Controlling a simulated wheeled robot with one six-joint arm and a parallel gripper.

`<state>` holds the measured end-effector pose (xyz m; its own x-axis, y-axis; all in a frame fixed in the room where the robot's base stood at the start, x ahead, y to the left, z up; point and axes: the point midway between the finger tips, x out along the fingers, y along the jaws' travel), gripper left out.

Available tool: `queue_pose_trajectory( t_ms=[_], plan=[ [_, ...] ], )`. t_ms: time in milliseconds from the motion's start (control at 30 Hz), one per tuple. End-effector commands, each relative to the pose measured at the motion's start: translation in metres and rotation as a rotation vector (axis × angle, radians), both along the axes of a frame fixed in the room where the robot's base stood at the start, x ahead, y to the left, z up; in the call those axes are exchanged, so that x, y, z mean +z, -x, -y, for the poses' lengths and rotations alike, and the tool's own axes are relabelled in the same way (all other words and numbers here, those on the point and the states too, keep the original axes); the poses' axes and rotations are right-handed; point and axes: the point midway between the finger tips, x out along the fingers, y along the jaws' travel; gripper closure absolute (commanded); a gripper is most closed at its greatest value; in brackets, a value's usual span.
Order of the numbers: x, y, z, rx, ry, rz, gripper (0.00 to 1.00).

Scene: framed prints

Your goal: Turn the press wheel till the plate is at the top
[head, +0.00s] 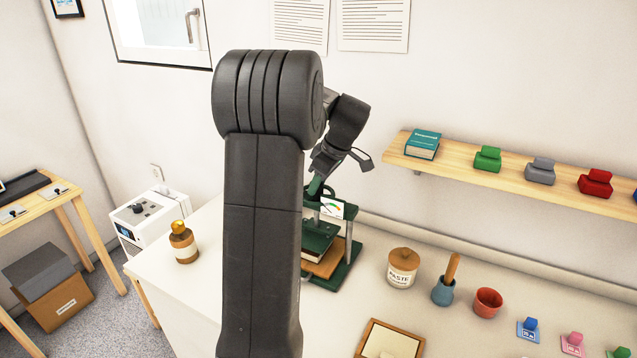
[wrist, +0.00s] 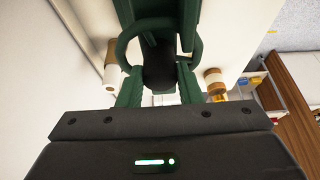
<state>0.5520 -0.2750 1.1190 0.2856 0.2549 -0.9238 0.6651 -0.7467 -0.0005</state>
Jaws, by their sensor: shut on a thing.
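The green press (head: 349,262) stands on the white bench, partly behind my arm. A small dial card (head: 331,208) is on its top beam. A dark green slab (head: 318,240), seemingly the plate, shows below the beam, above a tan board (head: 328,264). My arm hides their left parts, so the plate's exact height is unclear. My gripper (head: 317,186) points down at the press top. In the wrist view, the curved green rim of the wheel (wrist: 124,45) lies ahead of my gripper (wrist: 160,84), which is shut on the wheel. The exact contact is hard to see.
A paste jar (head: 403,268), a blue pot with a wooden handle (head: 443,290) and a red cup (head: 487,303) stand right of the press. A wall shelf (head: 520,178) holds a book and coloured blocks. A framed tray (head: 388,342) lies in front.

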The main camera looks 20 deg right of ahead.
Motion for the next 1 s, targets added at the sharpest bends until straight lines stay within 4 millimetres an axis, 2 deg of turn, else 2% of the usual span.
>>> queue_pose_trajectory(
  t_ms=[300,333,433,767,867,1000],
  plan=[
    [0.001,-0.001,0.0,0.001,0.002,0.003,0.91],
    [0.001,-0.001,0.0,0.001,0.002,0.003,0.66],
    [0.001,-0.001,0.0,0.001,0.002,0.003,0.46],
    [0.002,0.0,0.001,0.0,0.002,0.001,0.46],
    [0.011,0.003,0.004,-0.001,0.002,0.003,0.46],
    [0.034,0.01,0.01,-0.001,0.004,0.005,0.46]
  ],
)
